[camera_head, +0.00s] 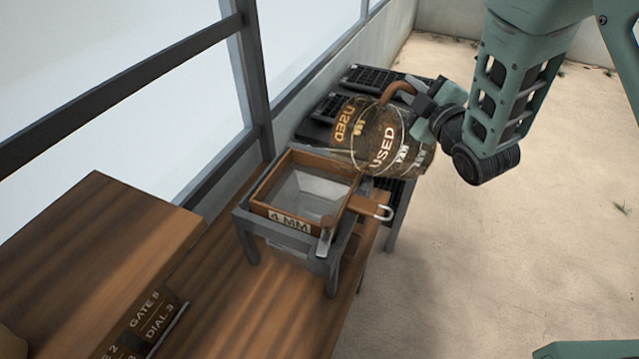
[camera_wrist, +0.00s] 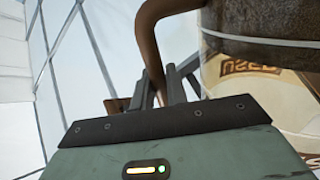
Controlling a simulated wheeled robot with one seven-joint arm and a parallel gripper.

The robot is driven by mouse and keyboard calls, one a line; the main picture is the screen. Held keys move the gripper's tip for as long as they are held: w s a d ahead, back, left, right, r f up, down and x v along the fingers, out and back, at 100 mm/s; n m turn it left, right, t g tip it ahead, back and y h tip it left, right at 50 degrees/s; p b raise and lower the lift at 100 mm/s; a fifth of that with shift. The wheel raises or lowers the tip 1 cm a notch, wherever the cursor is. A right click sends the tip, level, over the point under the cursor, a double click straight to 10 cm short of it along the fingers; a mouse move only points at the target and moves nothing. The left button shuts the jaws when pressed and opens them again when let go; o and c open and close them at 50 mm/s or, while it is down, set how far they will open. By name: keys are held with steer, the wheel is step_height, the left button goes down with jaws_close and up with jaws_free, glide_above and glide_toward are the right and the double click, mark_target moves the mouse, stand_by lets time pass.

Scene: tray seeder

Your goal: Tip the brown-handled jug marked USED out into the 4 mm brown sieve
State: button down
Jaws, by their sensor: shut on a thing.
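The jug marked USED (camera_head: 375,140) is a dark, worn vessel with a brown handle (camera_head: 398,92). It is tilted over toward the left, its body above the right back edge of the sieve. The 4 mm brown sieve (camera_head: 268,212) has a brown square frame, a pale mesh and a 4 MM label, and rests on a grey stand (camera_head: 243,222). My gripper (camera_head: 418,95) is shut on the jug's handle. In the wrist view, the handle (camera_wrist: 148,45) passes between the fingers and the jug (camera_wrist: 270,60) fills the right side. I cannot see any contents leaving the jug.
Black cell trays (camera_head: 372,76) lie behind the jug along the wall. A wooden box (camera_head: 95,225) with GATE and DIAL labels stands at the left on the wooden bench (camera_head: 240,315). A window frame (camera_head: 255,90) rises behind the sieve. Sandy floor at the right is open.

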mark_target(397, 89)
steer(key=shift+s+a+f+n+b, duration=0.1)
steer(key=shift+s+a+n+b, duration=0.2)
steer(key=shift+a+n, duration=0.3)
steer(key=shift+s+a+f+n+b, duration=0.1)
steer(key=shift+s+a+n+b, duration=0.25)
steer(key=shift+a, duration=0.35)
steer(key=shift+a+r+n, duration=0.25)
steer(key=shift+a+r, duration=0.05)
steer(key=shift+r, duration=0.05)
steer(key=shift+s+a+r+n+p, duration=0.25)
steer(key=shift+a, duration=0.3)
steer(key=shift+s+a+r+n+p, duration=0.2)
steer(key=shift+s+a, duration=0.05)
steer(key=shift+a, duration=0.35)
steer(key=shift+s+a+r+n+p, duration=0.25)
steer(key=shift+a, duration=0.3)
steer(key=s+a+r+n+p, duration=0.1)
steer(key=s+a+n+p, duration=0.1)
steer(key=a, duration=0.3)
steer(key=s+a+r+n+p, duration=0.1)
steer(key=s+a+n+p, duration=0.1)
steer(key=a, duration=0.4)
steer(key=s+n, duration=0.1)
steer(key=n, duration=0.1)
steer(key=shift+a+r+n, duration=0.2)
steer(key=shift+a+n, duration=0.1)
steer(key=shift+n, duration=0.1)
